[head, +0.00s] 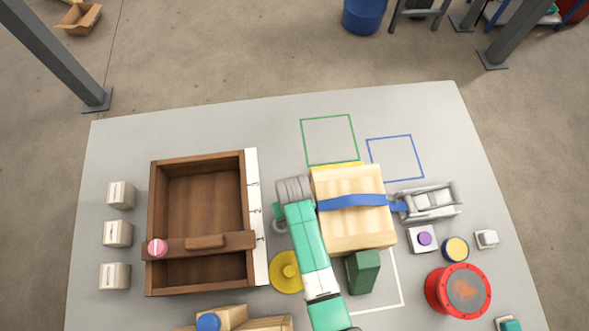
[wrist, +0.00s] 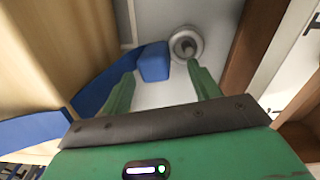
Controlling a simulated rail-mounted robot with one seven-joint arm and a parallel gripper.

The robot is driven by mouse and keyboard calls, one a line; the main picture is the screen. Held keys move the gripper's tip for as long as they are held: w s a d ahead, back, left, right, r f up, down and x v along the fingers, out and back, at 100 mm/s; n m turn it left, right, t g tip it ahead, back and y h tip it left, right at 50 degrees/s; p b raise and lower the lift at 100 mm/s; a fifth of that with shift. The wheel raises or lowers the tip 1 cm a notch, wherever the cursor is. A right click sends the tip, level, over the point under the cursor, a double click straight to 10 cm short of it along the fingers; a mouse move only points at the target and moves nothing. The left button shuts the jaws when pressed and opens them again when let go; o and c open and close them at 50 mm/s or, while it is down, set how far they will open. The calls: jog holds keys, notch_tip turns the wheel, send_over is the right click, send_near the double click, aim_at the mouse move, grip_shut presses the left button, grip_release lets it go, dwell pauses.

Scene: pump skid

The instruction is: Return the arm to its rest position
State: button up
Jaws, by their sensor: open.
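My gripper (wrist: 161,70) shows in the wrist view with its two green fingers spread apart and nothing held between them. A blue tab (wrist: 153,62) and a round grey fitting (wrist: 186,45) lie beyond the fingertips. In the head view my green and white arm (head: 307,235) reaches up from the bottom, between the brown wooden box and the pale crate. Its fingers cannot be made out there. The pale wooden crate (head: 350,232) has a blue strap (head: 352,201) across it, and the strap shows in the wrist view (wrist: 35,128) too.
The open brown box (head: 154,210) with a crossbar is left of my arm. A grey ratchet (head: 430,202), purple button (head: 425,238) and red drum (head: 458,291) are at right. A yellow disc (head: 284,272) and green block (head: 363,271) flank the arm. Green and blue outlined squares look empty.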

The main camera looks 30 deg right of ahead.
jog(key=shift+d+r+p, duration=0.2)
jog(key=shift+r+p, duration=0.2)
jog(key=shift+r, duration=1.25)
